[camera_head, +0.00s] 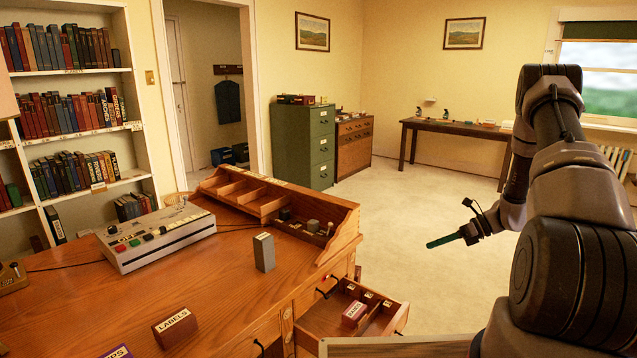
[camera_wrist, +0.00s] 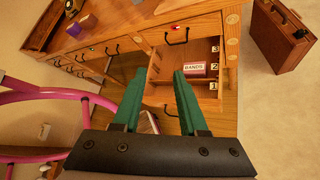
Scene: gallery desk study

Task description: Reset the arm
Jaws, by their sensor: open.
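My gripper (camera_head: 432,243) hangs in the air to the right of the desk, beyond the open drawer, with its green fingers pointing left. In the wrist view the two green fingers of my gripper (camera_wrist: 158,73) stand apart with nothing held between them. My arm rises at the right of the head view and bends down to the gripper. The open drawer (camera_head: 310,331) juts from the desk's right end. A box labelled BANDS (camera_head: 354,313) lies in it, and this box also shows in the wrist view (camera_wrist: 195,69).
The wooden desk (camera_head: 225,285) carries a control box (camera_head: 157,238), a grey block (camera_head: 264,252) and a LABELS box (camera_head: 175,328). A brown case (camera_wrist: 283,37) stands on the floor, and a pink tubular frame (camera_wrist: 60,93) is at left. Open floor lies behind my gripper.

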